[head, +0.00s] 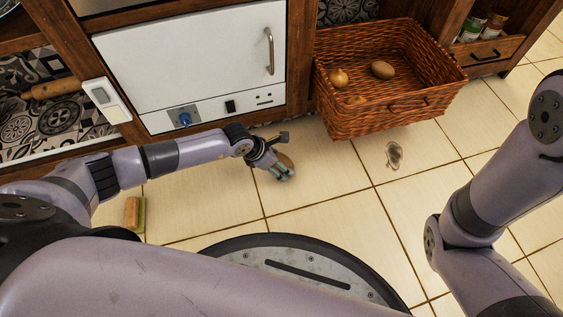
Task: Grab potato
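My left gripper (280,171) is low over the tiled floor, left of the wicker basket (398,112). A brown rounded thing (287,160), possibly a potato, shows right at its fingers and is partly hidden by them. I cannot tell whether the fingers are closed on it or only beside it. Inside the basket lie a brown potato (383,69), a yellowish onion-like thing (339,78) and another yellowish round thing (357,100) near the front wall. My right arm comes in from the right, but its gripper is out of view.
A white oven front (190,60) with a metal handle stands behind my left arm. A brush or sponge (135,213) lies on the floor at the left. Jars (483,27) stand on the right shelf. The middle floor is mostly clear.

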